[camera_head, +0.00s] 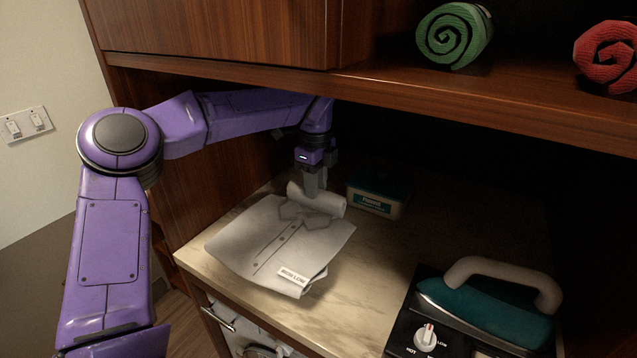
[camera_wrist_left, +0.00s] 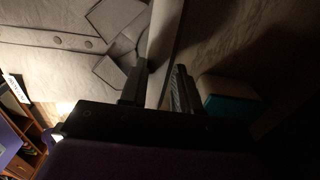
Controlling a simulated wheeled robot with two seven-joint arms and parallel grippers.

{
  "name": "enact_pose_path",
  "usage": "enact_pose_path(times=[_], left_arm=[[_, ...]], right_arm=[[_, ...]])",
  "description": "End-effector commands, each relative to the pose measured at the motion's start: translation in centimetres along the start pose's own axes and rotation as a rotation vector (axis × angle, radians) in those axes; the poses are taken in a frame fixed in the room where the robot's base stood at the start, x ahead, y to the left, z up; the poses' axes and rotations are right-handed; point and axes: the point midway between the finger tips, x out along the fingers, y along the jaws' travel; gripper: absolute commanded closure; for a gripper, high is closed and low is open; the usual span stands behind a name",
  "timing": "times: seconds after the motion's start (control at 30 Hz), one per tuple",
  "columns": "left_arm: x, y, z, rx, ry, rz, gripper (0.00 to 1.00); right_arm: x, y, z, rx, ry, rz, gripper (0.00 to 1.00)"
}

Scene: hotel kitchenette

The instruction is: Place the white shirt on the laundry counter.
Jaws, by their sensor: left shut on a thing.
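The white shirt (camera_head: 275,240) lies folded flat on the marble-look laundry counter (camera_head: 360,300), buttons up, with a label tag at its front corner. A rolled edge or collar stands at its far end. My left gripper (camera_head: 314,192) comes down from above and is shut on this rolled end. In the left wrist view the shirt (camera_wrist_left: 65,42) fills the upper left, and its rolled end runs between the fingers of my left gripper (camera_wrist_left: 157,88). My right gripper is not in view.
A teal-lidded box (camera_head: 376,195) stands on the counter just right of the gripper. A teal iron (camera_head: 490,310) rests at the front right beside a dial. A wooden shelf (camera_head: 400,85) with a green roll (camera_head: 454,36) and a red roll (camera_head: 608,56) overhangs the counter.

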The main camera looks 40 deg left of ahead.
Motion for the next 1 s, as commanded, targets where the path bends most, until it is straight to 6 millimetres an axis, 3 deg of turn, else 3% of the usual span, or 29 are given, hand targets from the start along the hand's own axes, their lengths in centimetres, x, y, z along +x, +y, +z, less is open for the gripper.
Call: enact_pose_path(times=[0.1,0.27,0.63,0.67,0.7,1.0], left_arm=[[-0.3,-1.5,0.2,0.000,-0.002,0.002,1.00],[2.7,-1.4,0.2,0.002,0.001,0.003,1.00],[4.0,-1.4,0.2,0.001,0.001,0.000,1.00],[3.8,-1.4,0.2,0.001,0.000,0.000,0.59],[3.8,-1.4,0.2,0.001,0.000,0.000,0.46],[3.6,-1.4,0.2,0.001,0.000,0.000,0.43]], right_arm=[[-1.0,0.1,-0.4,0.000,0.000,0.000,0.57],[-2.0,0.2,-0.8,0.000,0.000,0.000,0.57],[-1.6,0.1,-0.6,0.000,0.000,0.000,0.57],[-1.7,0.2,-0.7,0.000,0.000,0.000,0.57],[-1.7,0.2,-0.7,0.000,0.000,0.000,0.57],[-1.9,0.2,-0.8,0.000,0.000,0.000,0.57]])
